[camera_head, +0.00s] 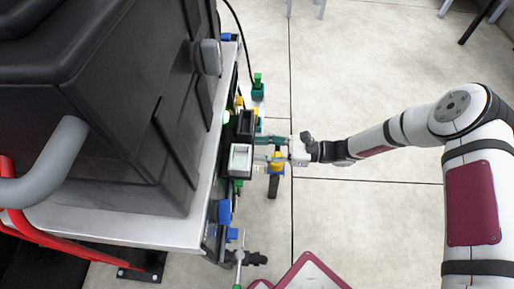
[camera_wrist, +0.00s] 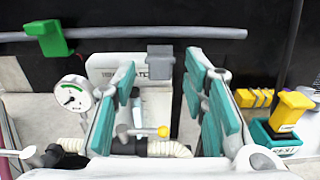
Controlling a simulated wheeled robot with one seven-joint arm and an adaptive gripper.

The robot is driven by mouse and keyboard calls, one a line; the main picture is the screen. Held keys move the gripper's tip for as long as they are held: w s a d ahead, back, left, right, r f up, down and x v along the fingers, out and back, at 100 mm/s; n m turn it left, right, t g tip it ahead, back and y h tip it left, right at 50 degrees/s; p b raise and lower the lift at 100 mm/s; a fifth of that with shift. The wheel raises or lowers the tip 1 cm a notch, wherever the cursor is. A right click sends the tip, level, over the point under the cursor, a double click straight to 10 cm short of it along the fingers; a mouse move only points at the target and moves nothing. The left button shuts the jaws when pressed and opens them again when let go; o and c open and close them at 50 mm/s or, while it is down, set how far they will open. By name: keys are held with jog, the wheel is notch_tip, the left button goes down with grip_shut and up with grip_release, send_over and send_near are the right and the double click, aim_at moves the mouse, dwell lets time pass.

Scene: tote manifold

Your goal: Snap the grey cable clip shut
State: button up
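The grey cable clip (camera_wrist: 160,60) is a small grey block just below the grey cable (camera_wrist: 205,32) in the wrist view. I cannot tell whether its jaw is open or shut. My gripper (camera_wrist: 160,82) has teal pads. It is open, with one finger to the left of the clip and one to the right, and a visible gap between them. The fingers appear nearer the camera than the clip, and I see no contact. In the head view my gripper (camera_head: 272,147) is at the panel's edge, and I cannot make out the clip there.
A green clip (camera_wrist: 50,40) sits on the cable at left. A gauge (camera_wrist: 72,97) is left of my gripper. A yellow-and-teal part (camera_wrist: 290,110) stands at right. Black totes (camera_head: 110,100) fill the bench's left.

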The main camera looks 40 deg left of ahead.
jog(key=shift+s+a, duration=0.45)
jog(key=shift+a, duration=0.05)
grip_shut()
jog(key=shift+r, duration=0.1)
jog(key=shift+s+a+r+t+h+p, duration=0.2)
jog(key=shift+r+t+h+p, duration=0.8)
jog(key=shift+p, duration=1.15)
jog(key=shift+s+a+r+t+h+p, duration=0.15)
jog(key=shift+r+t+h+p, duration=0.5)
jog(key=shift+t+h+p, duration=1.15)
jog(key=shift+s+a+r+t+h+p, duration=0.2)
jog(key=shift+r+t+h+p, duration=0.55)
jog(key=shift+p, duration=1.75)
jog(key=shift+w+h, duration=0.1)
jog(key=shift+h, duration=0.45)
